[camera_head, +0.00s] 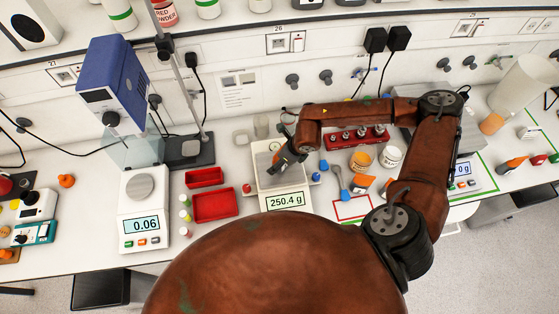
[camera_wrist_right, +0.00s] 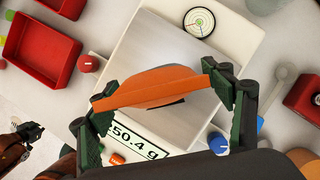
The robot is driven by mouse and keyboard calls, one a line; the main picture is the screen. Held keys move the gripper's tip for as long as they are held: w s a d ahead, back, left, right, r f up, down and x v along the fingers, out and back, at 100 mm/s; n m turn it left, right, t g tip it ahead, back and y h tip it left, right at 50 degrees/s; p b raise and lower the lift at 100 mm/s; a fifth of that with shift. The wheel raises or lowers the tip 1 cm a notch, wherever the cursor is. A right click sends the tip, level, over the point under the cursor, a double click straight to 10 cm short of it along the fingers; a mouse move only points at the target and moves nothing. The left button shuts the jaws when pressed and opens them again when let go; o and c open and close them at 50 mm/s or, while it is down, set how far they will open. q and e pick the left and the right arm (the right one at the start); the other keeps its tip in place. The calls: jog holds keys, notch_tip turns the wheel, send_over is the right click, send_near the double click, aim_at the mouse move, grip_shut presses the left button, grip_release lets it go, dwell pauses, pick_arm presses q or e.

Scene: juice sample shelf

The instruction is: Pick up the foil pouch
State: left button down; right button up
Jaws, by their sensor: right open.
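An orange pouch (camera_wrist_right: 150,87), which I take to be the foil pouch, shows in the right wrist view over the pale pan of a balance (camera_wrist_right: 165,55). My right gripper (camera_wrist_right: 155,108) is open, with one dark green finger near each end of the pouch. Whether the fingers touch it is unclear. In the head view, my right gripper (camera_head: 284,164) is over the balance (camera_head: 269,184), whose display reads 250.4 g, and the pouch is hidden behind it. My left gripper does not show in the head view.
Red trays (camera_head: 214,205) lie left of the balance. A second balance (camera_head: 142,221) reads 0.06.

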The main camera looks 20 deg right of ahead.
jog(key=shift+c, duration=0.5)
jog(key=c, duration=1.5)
jog(key=shift+r, duration=0.1)
